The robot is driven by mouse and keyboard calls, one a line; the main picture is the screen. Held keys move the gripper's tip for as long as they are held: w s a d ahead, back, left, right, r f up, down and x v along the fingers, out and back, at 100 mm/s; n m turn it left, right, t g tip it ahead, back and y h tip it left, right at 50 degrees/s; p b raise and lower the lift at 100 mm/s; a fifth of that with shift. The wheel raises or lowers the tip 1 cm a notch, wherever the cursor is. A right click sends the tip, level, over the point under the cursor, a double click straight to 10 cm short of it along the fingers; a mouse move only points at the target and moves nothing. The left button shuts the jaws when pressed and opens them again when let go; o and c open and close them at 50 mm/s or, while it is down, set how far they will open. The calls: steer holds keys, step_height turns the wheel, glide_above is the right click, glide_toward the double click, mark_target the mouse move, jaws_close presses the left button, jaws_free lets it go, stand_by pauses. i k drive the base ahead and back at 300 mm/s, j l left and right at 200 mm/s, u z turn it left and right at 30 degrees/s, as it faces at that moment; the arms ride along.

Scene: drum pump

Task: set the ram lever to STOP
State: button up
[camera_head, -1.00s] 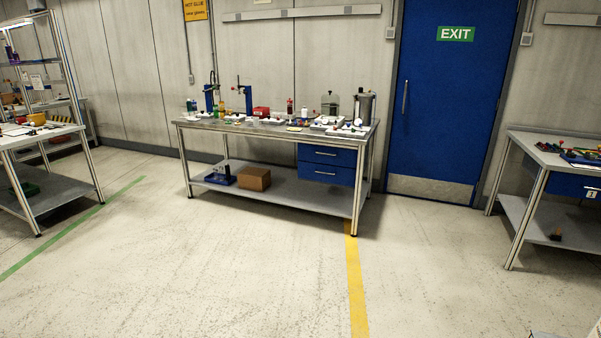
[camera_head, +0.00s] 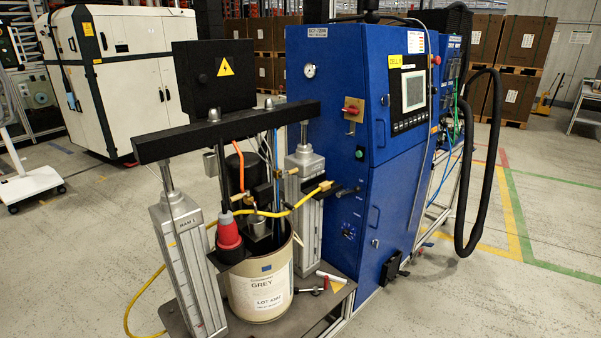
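The drum pump stands in the middle of the head view: a black crossbeam (camera_head: 230,130) on two grey ram columns, over a drum (camera_head: 262,285) labelled GREY. A blue control cabinet (camera_head: 385,190) stands directly to its right. A short black lever (camera_head: 347,191), apparently the ram lever, sticks out from the lower front of the cabinet, just right of the yellow hose's end. Small white marks beside it are too small to read, so its setting cannot be told. My gripper is not in view.
A red switch (camera_head: 351,109) and a gauge (camera_head: 309,71) sit higher on the cabinet. A yellow hose (camera_head: 275,211) loops past the drum to the floor. A black hose (camera_head: 487,180) hangs at the right. Floor (camera_head: 500,305) at front right is clear.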

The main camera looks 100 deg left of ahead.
mark_target(357, 189)
steer(key=u, duration=2.6)
steer(key=i+l+u, duration=0.25)
steer(key=l+u, duration=0.2)
steer(key=i+l+u, duration=0.1)
steer(key=l+u, duration=0.15)
steer(key=l, duration=0.15)
steer(key=i+l, duration=0.15)
steer(key=l, duration=0.35)
steer(key=i+l+u, duration=0.1)
steer(key=l, duration=0.35)
steer(key=i+l, duration=0.1)
steer(key=l, duration=0.4)
steer(key=i+l+u, duration=0.1)
steer(key=l, duration=0.35)
steer(key=i+l, duration=0.15)
steer(key=l, duration=0.35)
steer(key=l+u, duration=0.1)
steer(key=l, duration=0.4)
steer(key=i, duration=0.05)
